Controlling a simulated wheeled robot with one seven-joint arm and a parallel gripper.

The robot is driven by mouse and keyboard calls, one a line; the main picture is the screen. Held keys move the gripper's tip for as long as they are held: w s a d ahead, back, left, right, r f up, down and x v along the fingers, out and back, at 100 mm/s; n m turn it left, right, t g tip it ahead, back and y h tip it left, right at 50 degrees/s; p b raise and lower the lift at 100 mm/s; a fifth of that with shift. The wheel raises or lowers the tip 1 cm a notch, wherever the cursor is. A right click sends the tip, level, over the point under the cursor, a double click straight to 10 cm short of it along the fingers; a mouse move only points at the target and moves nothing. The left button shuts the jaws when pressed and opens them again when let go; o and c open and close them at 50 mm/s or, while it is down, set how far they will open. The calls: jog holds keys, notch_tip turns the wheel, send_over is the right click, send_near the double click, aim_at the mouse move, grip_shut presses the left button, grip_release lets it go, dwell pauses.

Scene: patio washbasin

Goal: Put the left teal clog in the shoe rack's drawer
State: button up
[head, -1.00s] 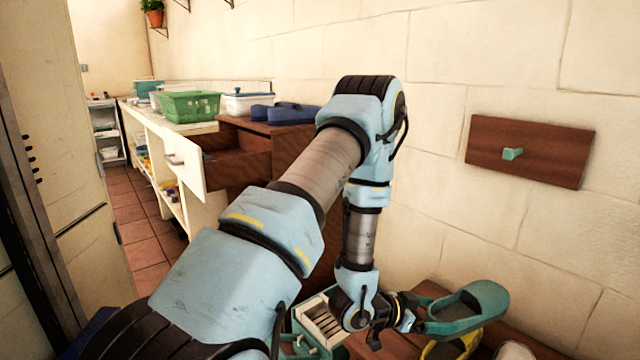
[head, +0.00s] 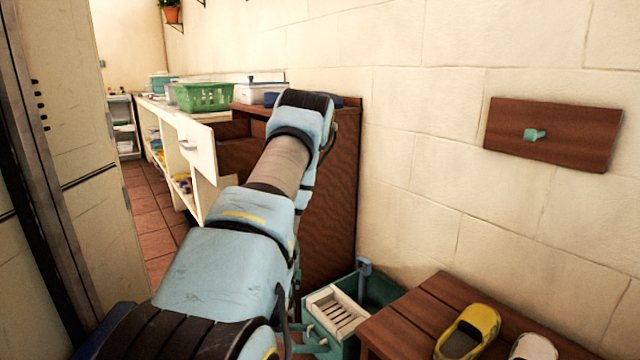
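No teal clog shows in the head view at this moment. My gripper is not in view; my upper arm reaches forward across the middle, and its far end is hidden behind it. A brown wooden cabinet (head: 332,190) stands against the wall beyond my arm. A drawer with a white front (head: 198,150) stands pulled out at its left side, and its inside is mostly hidden. I cannot tell for sure that this cabinet is the shoe rack. A yellow clog (head: 470,332) and a whitish shoe (head: 533,346) are on the low wooden bench (head: 425,307) at the lower right.
A teal crate (head: 378,291) with a cream slatted insert (head: 338,312) stands left of the bench. A green basket (head: 203,97) and a white box (head: 260,91) are at the back. A wooden wall board (head: 555,134) carries a teal peg. A tall pale cabinet (head: 75,170) borders the left.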

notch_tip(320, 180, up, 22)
jog(key=p, duration=2.2)
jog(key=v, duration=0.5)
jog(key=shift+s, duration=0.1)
